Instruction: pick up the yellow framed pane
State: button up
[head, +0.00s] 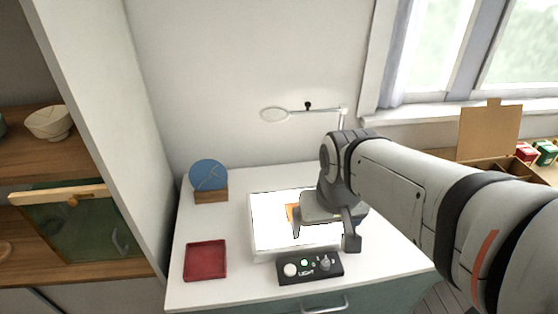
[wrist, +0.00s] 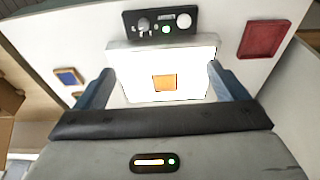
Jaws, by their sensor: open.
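The yellow framed pane (wrist: 165,83) is a small orange-yellow square with a darker rim. It lies on the bright white light panel (wrist: 135,59) in the wrist view. In the head view the pane (head: 290,211) is partly hidden behind my gripper (head: 325,240). My gripper is open and empty, above the light panel (head: 262,225). In the wrist view the two fingers of my gripper (wrist: 162,88) stand wide apart, one to each side of the pane, and do not touch it.
A black control box (head: 310,268) with knobs sits at the panel's front edge. A red tray (head: 205,260) lies to the left. A blue disc (head: 208,175) stands in a wooden block behind it. A lamp-like magnifier arm (head: 300,114) rises at the back. A blue piece (wrist: 69,77) shows in the wrist view.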

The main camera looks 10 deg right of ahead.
jog(key=w+f+g+b, duration=0.1)
jog(key=w+f, duration=0.2)
jog(key=w, duration=0.3)
jog(key=w+f+b, duration=0.2)
jog(key=w+f, duration=0.1)
jog(key=w, duration=0.3)
jog(key=w+f+g+b, duration=0.1)
jog(key=w+f, duration=0.2)
jog(key=w, duration=0.4)
jog(key=shift+w+a+f+g, duration=0.1)
jog(key=shift+a+f+g, duration=0.05)
jog(key=shift+a+g, duration=0.2)
jog(key=shift+w+f, duration=0.2)
jog(key=shift+f, duration=0.35)
jog(key=f, duration=0.7)
jog(key=shift+d+b, duration=0.25)
jog(key=shift+b, duration=0.05)
jog(key=c, duration=1.2)
